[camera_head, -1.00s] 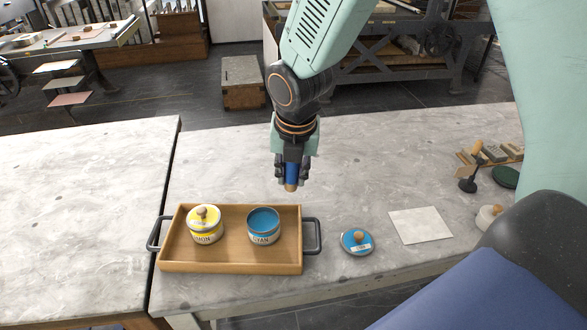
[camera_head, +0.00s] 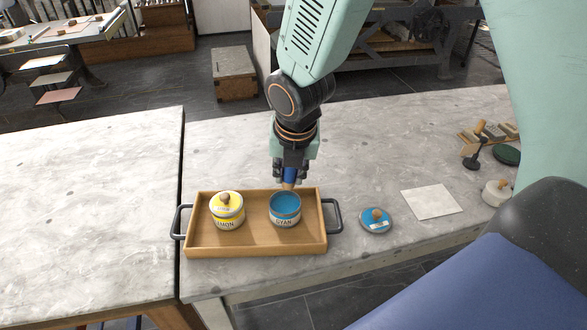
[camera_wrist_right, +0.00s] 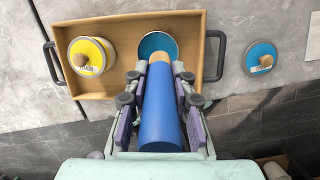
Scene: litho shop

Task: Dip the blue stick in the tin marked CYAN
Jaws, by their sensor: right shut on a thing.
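My right gripper (camera_head: 290,178) is shut on the blue stick (camera_wrist_right: 162,112), which has a wooden tip pointing down. In the head view the tip is just above the far side of the open CYAN tin (camera_head: 285,210); I cannot tell whether it touches the tin. In the right wrist view the tip overlaps the near edge of the tin's blue ink (camera_wrist_right: 156,45). The CYAN tin stands in the wooden tray (camera_head: 200,247). The CYAN lid (camera_head: 377,220), blue with a wooden knob, lies on the table right of the tray. My left gripper is not in view.
A yellow tin (camera_head: 227,212) with its lid on stands left of the CYAN tin in the tray. The tray has black handles. The left table surface is clear.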

